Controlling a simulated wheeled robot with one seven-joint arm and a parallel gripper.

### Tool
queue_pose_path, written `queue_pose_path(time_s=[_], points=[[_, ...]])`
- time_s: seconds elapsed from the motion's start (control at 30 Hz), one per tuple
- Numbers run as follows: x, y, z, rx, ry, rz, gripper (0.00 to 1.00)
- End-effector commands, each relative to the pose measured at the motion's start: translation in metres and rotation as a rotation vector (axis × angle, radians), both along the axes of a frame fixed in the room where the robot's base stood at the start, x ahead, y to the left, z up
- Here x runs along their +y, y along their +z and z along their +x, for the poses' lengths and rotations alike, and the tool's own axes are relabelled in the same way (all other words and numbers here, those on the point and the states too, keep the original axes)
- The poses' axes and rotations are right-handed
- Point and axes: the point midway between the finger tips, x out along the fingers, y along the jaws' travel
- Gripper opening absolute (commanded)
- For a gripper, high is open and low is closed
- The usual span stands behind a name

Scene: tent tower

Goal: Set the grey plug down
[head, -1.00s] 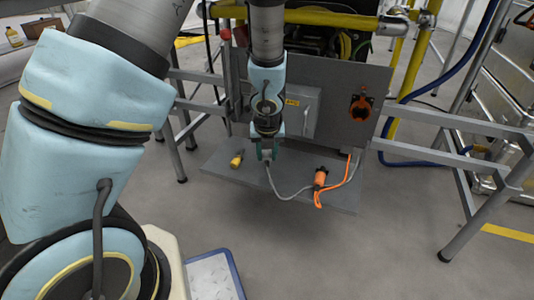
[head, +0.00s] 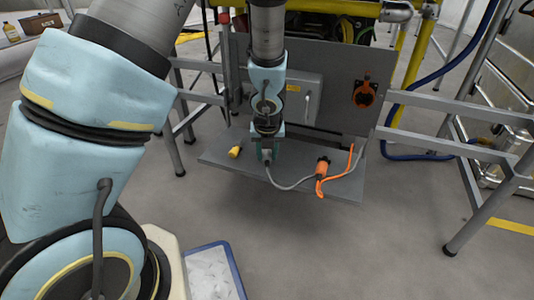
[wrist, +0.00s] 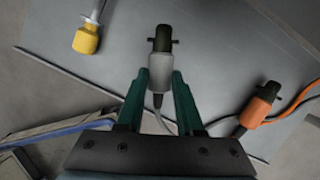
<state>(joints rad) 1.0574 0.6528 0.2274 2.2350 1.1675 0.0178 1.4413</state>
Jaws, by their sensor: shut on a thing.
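The grey plug (wrist: 160,72) is between the fingers of my gripper (wrist: 161,82) in the wrist view, its dark end pointing away from me. My gripper is shut on it. In the head view my gripper (head: 267,156) is over the front middle part of the grey shelf (head: 225,163), with a grey cable (head: 290,187) running from the plug to the right. I cannot tell whether the plug touches the shelf.
An orange plug (head: 322,167) with an orange cable lies right. Behind stands an upright panel (head: 340,100) with a grey box (head: 298,97) and an orange socket (head: 365,93). Bare shelf lies between the plugs.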

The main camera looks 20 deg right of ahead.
Motion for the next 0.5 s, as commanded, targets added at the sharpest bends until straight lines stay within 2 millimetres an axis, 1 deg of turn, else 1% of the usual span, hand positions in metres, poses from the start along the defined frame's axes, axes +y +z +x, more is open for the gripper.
queue_pose_path(time_s=[0.5], points=[[0.0000, -0.0046, 0.0001, 0.000, 0.000, 0.000, 0.00]])
